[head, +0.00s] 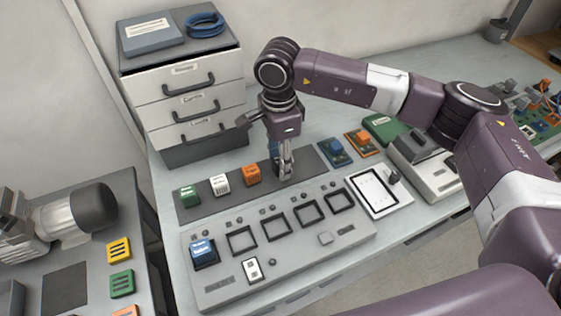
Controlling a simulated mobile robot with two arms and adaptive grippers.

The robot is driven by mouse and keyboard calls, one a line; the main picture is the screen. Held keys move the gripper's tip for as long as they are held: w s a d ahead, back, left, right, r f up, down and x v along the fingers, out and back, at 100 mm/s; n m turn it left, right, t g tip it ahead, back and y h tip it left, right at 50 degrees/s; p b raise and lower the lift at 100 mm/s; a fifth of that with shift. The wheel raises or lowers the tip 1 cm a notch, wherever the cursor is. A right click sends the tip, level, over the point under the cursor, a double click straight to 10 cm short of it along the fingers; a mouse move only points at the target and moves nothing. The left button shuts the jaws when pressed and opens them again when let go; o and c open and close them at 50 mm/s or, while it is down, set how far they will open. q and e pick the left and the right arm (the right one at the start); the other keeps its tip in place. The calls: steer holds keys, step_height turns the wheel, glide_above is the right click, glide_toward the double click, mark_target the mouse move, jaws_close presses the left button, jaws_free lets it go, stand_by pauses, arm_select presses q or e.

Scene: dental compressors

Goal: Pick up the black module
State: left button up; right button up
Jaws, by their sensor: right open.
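My right gripper (286,174) points straight down over the dark mat (313,170), to the right of the orange module. Its fingers are open. No black module can be made out clearly; the spot under and around the fingertips is partly hidden by the gripper, and a dark module there would blend with the mat. A green module (189,196), a white module (220,184) and an orange module (252,175) stand in a row on the mat to the left of the gripper. My left gripper is out of view.
A grey panel (330,239) with square framed slots lies in front of the mat; a blue module (204,253) sits in its left slot. A drawer unit (196,98) stands behind at left. Blue and orange devices (362,143) and a white-faced device (374,190) are to the right.

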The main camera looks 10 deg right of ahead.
jaws_close()
stand_by(0.3)
steer(key=shift+r, duration=0.1)
